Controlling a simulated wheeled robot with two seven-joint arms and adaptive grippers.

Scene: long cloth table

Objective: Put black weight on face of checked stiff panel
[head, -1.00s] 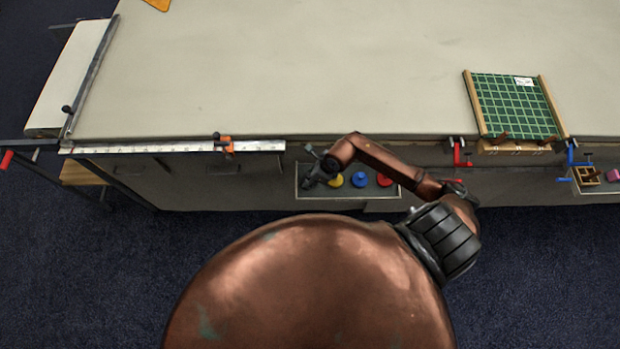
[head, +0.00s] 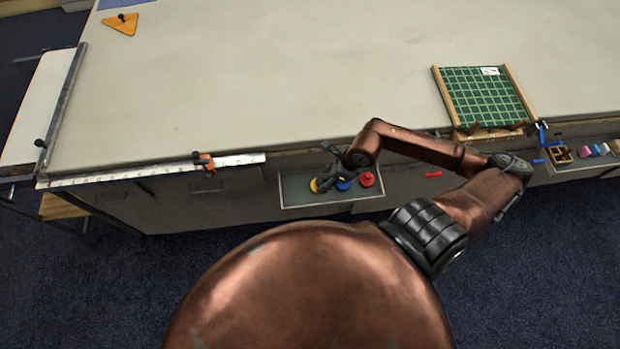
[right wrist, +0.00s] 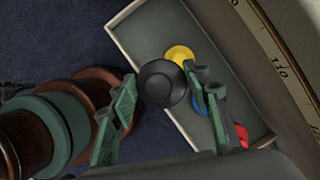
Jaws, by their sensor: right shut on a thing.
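The black weight (right wrist: 162,84) is a round dark disc with a knob, held between the two green fingers of my right gripper (right wrist: 158,92). In the head view my right gripper (head: 325,174) is over the grey tray at the table's front side; the weight is hard to tell from the dark fingers there. The checked stiff panel (head: 484,98) is green with pale grid lines and a white label, and lies on the table at the right, between wooden strips. The gripper is well to the left of it. My left gripper is not in view.
The grey tray (head: 296,190) holds a yellow weight (right wrist: 180,54), a blue weight (head: 343,184) and a red weight (head: 367,179). A ruler (head: 120,175) with an orange clamp (head: 206,162) runs along the front edge. The middle tabletop is clear.

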